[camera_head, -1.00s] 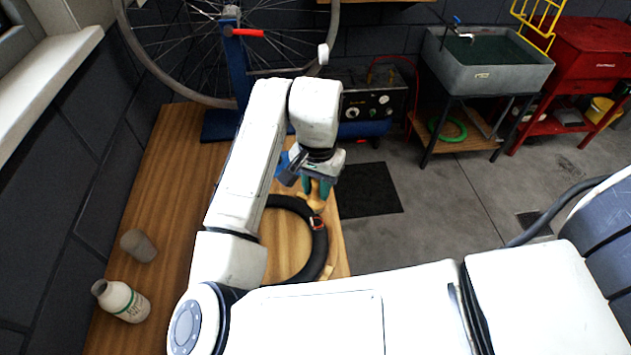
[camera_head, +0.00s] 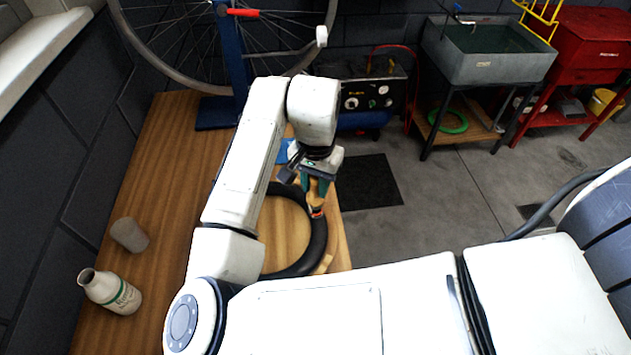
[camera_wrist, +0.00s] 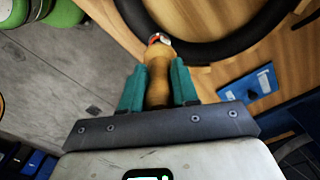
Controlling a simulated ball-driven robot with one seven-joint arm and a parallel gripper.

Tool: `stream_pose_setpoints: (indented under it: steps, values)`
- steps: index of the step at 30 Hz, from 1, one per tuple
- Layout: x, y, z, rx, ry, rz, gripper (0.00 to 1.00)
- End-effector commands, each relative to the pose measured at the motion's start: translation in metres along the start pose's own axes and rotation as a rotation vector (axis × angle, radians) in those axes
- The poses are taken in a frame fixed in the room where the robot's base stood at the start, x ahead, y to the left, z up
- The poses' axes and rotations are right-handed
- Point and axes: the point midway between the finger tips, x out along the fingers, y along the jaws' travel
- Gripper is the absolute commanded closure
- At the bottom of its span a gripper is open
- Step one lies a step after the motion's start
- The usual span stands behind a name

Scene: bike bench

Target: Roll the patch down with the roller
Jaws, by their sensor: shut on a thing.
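My gripper (camera_head: 316,187) is shut on the wooden handle of the roller (camera_wrist: 157,80), with a green-blue finger on each side of it. The roller's far end reaches the black inner tube (camera_head: 318,240) in the wrist view, beside or over a small red and white spot (camera_wrist: 158,38). In the head view this spot shows at the tube's right side, just below my gripper. I cannot tell whether the roller touches the tube. The patch is not clearly visible. The tube lies as a ring on the wooden bench (camera_head: 165,180).
A blue flat item (camera_wrist: 247,83) lies beside the tube. A wheel on a blue stand (camera_head: 228,60) is at the back. The bench's right edge is close to the tube.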

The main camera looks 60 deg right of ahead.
Motion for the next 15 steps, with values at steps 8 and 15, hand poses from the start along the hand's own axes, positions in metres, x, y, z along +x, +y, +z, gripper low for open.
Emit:
stream_pose_setpoints:
  steps: [8,15]
  values:
    - [0.0044,-0.0001,0.0000,0.000,0.000,0.000,1.00]
    - [0.0076,-0.0001,0.0001,0.000,0.000,0.000,1.00]
